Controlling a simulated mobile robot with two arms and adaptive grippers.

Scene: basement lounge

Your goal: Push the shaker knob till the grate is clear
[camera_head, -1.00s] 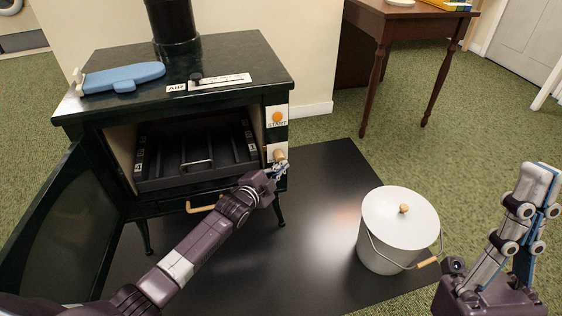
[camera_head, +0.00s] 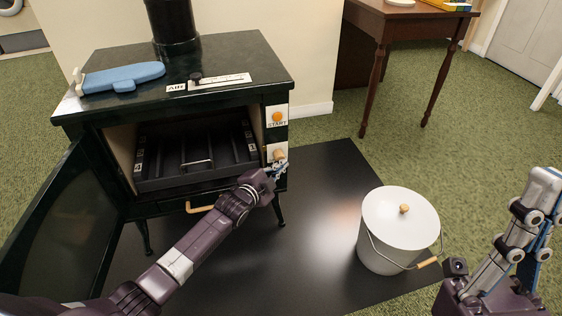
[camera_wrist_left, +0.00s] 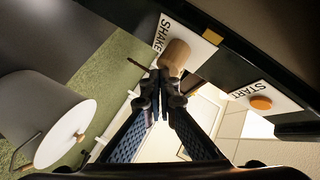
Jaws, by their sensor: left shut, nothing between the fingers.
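The shaker knob (camera_head: 279,154) is a short wooden cylinder on the stove's right front, below the orange START button (camera_head: 277,116). In the left wrist view the knob (camera_wrist_left: 176,57) stands beside a SHAKE label (camera_wrist_left: 162,33). My left gripper (camera_head: 278,171) is shut and empty, its fingertips just in front of and below the knob. I cannot tell whether they touch it. The grate (camera_head: 215,150) is a dark, barred piece in the open firebox, with a metal handle in front. Its surface is too dark to judge for ash.
The stove door (camera_head: 62,225) hangs open at the left. A white lidded bucket (camera_head: 400,225) stands on the black floor mat (camera_head: 325,190). A blue tool (camera_head: 122,77) lies on the stove top. The mat between stove and bucket is clear.

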